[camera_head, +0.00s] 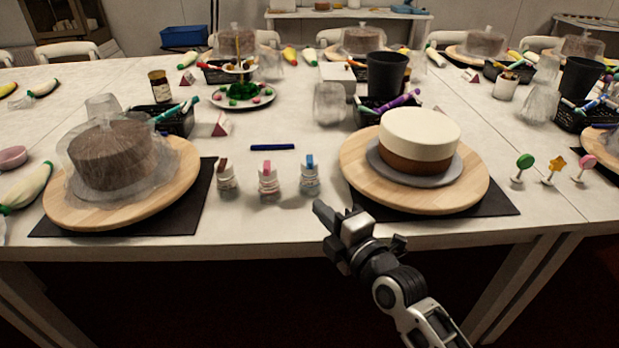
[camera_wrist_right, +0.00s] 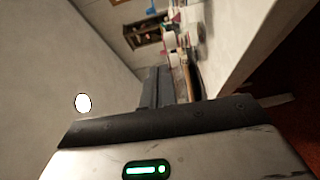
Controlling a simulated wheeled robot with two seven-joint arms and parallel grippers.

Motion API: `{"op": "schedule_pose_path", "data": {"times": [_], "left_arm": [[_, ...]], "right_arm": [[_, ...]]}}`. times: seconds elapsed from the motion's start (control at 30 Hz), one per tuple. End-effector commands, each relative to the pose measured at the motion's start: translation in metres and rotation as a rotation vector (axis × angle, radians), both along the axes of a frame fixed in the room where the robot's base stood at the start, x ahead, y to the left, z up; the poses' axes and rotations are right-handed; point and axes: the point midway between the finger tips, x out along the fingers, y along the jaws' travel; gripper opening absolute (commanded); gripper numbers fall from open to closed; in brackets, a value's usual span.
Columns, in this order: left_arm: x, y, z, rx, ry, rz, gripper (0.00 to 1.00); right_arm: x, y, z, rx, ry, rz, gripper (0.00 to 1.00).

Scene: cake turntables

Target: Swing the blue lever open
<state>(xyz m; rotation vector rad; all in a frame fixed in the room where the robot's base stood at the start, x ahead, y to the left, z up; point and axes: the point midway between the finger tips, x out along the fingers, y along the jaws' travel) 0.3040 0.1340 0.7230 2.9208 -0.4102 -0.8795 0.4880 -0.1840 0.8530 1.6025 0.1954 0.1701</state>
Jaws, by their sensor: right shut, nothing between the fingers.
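The blue lever (camera_head: 309,160) stands up on top of a small white bottle (camera_head: 309,181) near the front of the table, the right one of three similar bottles. Its blue part looks upright. My right gripper (camera_head: 321,211) is at the table's front edge, in front of that bottle and apart from it. Its fingers are shut with nothing between them, and they also show in the right wrist view (camera_wrist_right: 165,88). The lever cannot be made out for sure in the wrist view. My left gripper is not in view.
Bottles with a pink top (camera_head: 267,167) and a brown top (camera_head: 222,164) stand to the left. A wooden turntable (camera_head: 470,193) with a cream and brown cake is close on the right. A blue pen (camera_head: 272,147) lies behind the bottles. Another turntable (camera_head: 70,213) holds a wrapped cake.

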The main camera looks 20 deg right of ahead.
Motion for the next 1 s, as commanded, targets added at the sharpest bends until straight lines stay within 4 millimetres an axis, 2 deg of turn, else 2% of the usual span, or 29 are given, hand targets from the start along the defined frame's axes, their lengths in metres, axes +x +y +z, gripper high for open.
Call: {"op": "schedule_pose_path", "data": {"times": [0.17, 0.27, 0.6, 0.73, 1.0], "left_arm": [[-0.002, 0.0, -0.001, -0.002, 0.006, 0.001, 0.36], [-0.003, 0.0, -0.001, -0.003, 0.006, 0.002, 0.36], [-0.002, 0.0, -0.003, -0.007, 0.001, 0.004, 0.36], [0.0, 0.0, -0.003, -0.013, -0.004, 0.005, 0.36], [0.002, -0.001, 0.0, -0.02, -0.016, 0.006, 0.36]], "right_arm": [[0.017, 0.002, 0.004, -0.027, -0.02, -0.003, 0.0], [0.034, 0.006, 0.004, -0.025, -0.019, -0.003, 0.0], [0.103, 0.023, 0.003, -0.025, -0.017, -0.001, 0.0], [0.11, 0.001, 0.001, -0.03, -0.016, -0.003, 0.0], [0.117, -0.014, 0.002, -0.028, -0.015, -0.003, 0.0]]}}
